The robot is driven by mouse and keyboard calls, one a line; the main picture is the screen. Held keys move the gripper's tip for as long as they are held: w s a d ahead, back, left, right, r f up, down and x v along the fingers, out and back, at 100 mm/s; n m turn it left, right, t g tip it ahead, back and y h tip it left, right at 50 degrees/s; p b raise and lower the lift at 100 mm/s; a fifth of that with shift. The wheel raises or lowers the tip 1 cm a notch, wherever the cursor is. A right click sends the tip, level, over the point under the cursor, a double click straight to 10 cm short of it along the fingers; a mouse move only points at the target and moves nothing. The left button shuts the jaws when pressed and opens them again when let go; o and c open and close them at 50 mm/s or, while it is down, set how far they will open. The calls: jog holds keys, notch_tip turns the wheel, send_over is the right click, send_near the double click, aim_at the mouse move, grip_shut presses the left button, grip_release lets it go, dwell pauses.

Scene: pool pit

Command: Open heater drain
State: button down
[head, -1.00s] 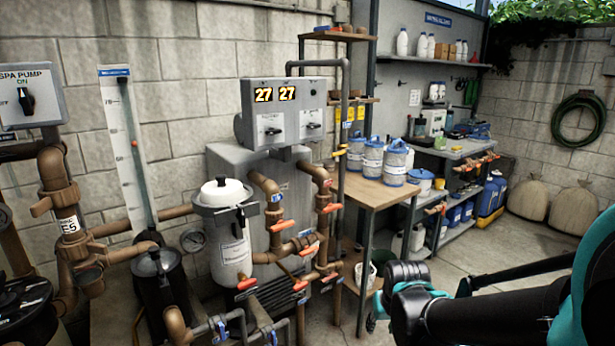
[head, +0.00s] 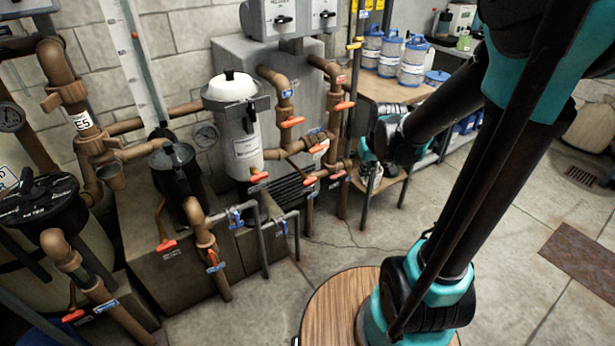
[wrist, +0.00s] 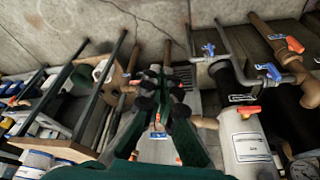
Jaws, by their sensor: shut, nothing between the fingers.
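The grey heater cabinet (head: 245,65) stands against the wall in the head view, behind a white-lidded canister (head: 235,145). Brown pipes on its right carry valves with orange handles, among them an upper one (head: 292,122) and a low one (head: 309,181). Blue-handled valves (head: 236,218) sit on grey pipes in front. Labels are too small to read, so I cannot tell which valve is the heater drain. My gripper (wrist: 160,75) is shut and empty in the wrist view. In the head view it hangs right of the pipes, its fingertips hard to make out, apart from any handle.
A wooden bench (head: 385,90) with blue-and-white tubs (head: 413,62) stands behind my gripper. A black strainer pot (head: 175,168) and filter piping (head: 65,75) fill the left. The concrete floor (head: 330,240) in front of the heater is mostly clear.

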jog(key=w+a+f+n, duration=0.15)
jog(key=w+a, duration=0.25)
jog(key=w, duration=0.4)
jog(key=w+a+f+n, duration=0.1)
jog(key=w+a+f, duration=0.1)
jog(key=w+a, duration=0.35)
jog(key=n+g+y, duration=0.1)
jog(key=n, duration=0.2)
send_near(306, 182)
jog(key=shift+m, duration=0.25)
jog(key=x, duration=0.5)
jog(key=shift+w+a+f, duration=0.1)
jog(key=shift+w+f, duration=0.1)
jog(key=shift+w, duration=0.2)
jog(key=shift+f, duration=0.55)
jog(key=shift+a, duration=0.1)
